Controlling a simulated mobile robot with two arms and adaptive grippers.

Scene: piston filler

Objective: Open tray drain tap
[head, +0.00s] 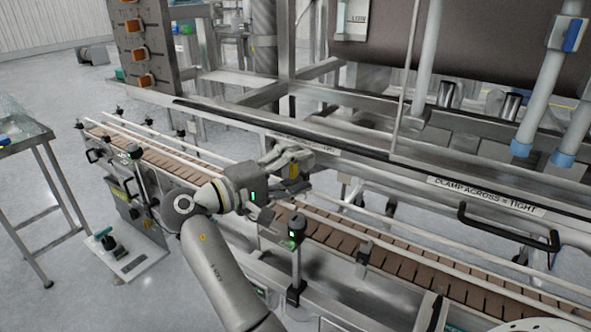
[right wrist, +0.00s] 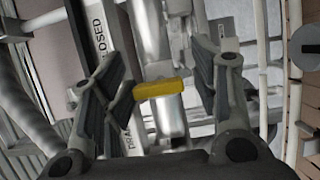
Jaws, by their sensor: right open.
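The tray drain tap shows in the right wrist view as a yellow lever handle (right wrist: 158,89) in front of a metal valve body and pipe (right wrist: 162,55). A label strip (right wrist: 98,38) beside it reads "CLOSED", with part of "DRAIN" lower down. My right gripper (right wrist: 165,75) is open, with one finger on each side of the yellow handle and visible gaps between. In the head view my right gripper (head: 300,170) reaches over the conveyor to the machine's front rail, and largely hides the tap. My left gripper is not in view.
A brown slatted conveyor (head: 335,240) with guide rails runs beneath my right arm. A black handle (head: 508,232) sits below a "CLAMP ACROSS = TIGHT" label (head: 487,195). Vertical pipes with blue ends (head: 540,90) stand at right. A steel table (head: 20,135) is at left.

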